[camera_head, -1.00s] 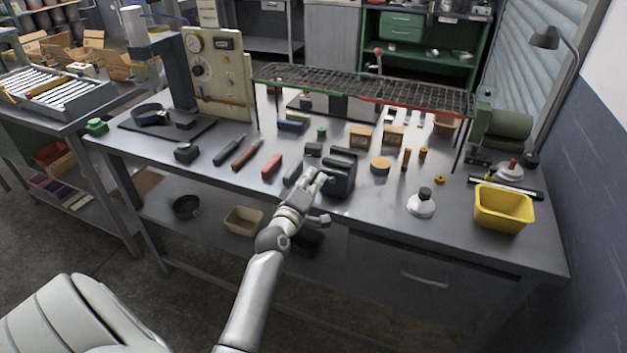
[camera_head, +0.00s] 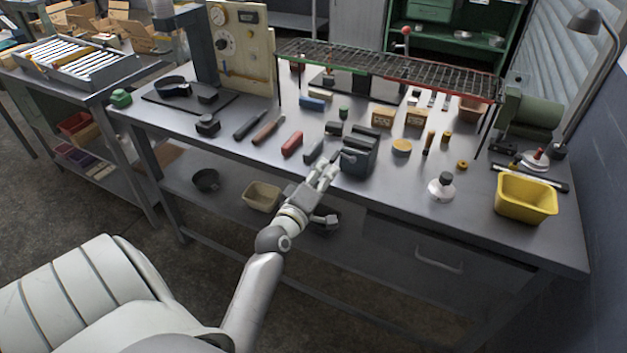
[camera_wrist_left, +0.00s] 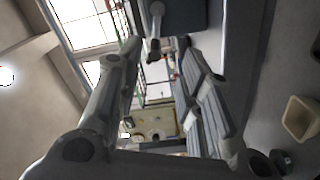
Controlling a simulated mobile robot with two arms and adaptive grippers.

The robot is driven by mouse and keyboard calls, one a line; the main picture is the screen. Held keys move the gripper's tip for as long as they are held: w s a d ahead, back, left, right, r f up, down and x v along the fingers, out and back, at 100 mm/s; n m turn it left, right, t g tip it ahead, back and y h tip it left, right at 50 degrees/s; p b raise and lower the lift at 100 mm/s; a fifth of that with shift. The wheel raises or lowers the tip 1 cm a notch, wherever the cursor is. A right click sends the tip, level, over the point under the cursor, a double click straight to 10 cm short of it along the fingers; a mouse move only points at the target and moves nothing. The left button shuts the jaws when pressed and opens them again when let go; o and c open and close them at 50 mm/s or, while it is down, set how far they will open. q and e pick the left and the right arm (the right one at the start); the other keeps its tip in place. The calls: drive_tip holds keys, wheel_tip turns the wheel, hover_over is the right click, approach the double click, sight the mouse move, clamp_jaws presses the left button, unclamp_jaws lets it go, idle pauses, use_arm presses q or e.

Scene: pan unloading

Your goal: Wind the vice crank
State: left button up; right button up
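The dark grey vice (camera_head: 361,152) stands near the front edge of the workbench, in the middle of the head view. A small light crank part (camera_head: 347,155) shows on its front left side. My left gripper (camera_head: 327,174) is just in front and to the left of the vice, fingers pointing at it. In the left wrist view its fingers (camera_wrist_left: 160,85) are wide apart with nothing between them. A grey rod with rounded ends (camera_wrist_left: 155,32), apparently the crank, shows beyond the fingertips beside a dark block, apart from them. My right gripper is not in view.
Hand tools and a red block (camera_head: 292,143) lie left of the vice. A yellow bin (camera_head: 526,198) and a white-based bottle (camera_head: 441,187) stand to the right. A wire rack (camera_head: 390,68) spans the bench behind. A tan bin (camera_head: 262,196) sits on the lower shelf.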

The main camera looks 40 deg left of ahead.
use_arm(q)
drive_tip(key=shift+v, duration=2.7)
drive_tip(key=s+d+f+m+g+h, duration=0.1)
drive_tip(key=d+f+m+g, duration=0.2)
drive_tip(key=f, duration=0.8)
drive_tip(key=s+d+f+m+g+h, duration=0.15)
drive_tip(key=d+f, duration=0.25)
drive_tip(key=f, duration=0.8)
drive_tip(key=s+d+f+m+g+h, duration=0.1)
drive_tip(key=s+d+f+m+g, duration=0.2)
drive_tip(key=f, duration=0.5)
drive_tip(key=s+d+f+m+g+h, duration=0.1)
drive_tip(key=s+d+f+m+g, duration=0.15)
drive_tip(key=s+f, duration=0.4)
drive_tip(key=s+f+m+g, duration=0.2)
drive_tip(key=s+f, duration=0.4)
drive_tip(key=s, duration=0.3)
drive_tip(key=s+d+f+m+g, duration=0.1)
drive_tip(key=s+f+m, duration=0.3)
drive_tip(key=s, duration=0.6)
drive_tip(key=s+f+m+g, duration=0.2)
drive_tip(key=s+f+g, duration=0.1)
drive_tip(key=s+f, duration=0.4)
drive_tip(key=s, duration=0.2)
drive_tip(key=shift+s+d+f+m+g, duration=0.3)
drive_tip(key=shift+s+d+f+m, duration=0.05)
drive_tip(key=shift+s+f+m, duration=0.05)
